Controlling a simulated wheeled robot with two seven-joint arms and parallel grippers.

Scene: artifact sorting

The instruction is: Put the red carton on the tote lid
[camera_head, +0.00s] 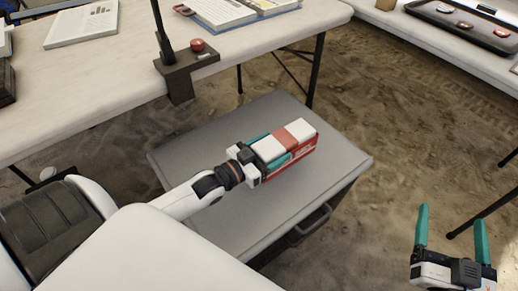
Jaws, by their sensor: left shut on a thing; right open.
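The red carton (303,151), red with white on its upper side, is at the grey tote lid (325,178), over its middle. My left gripper (276,154) is shut on the carton, with its teal fingers along the carton's sides. The carton looks low at the lid; I cannot tell whether its underside touches it. The tote lid is flat and otherwise bare, partly hidden by my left arm. My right gripper (451,236) is open and empty at the lower right, away from the lid.
A white table (110,95) stands behind the tote, with a clamped lamp base (186,62) at its edge and papers (83,22) on top. Another table at the top right bears a dark tray (466,32). Bare dirt floor lies right of the tote.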

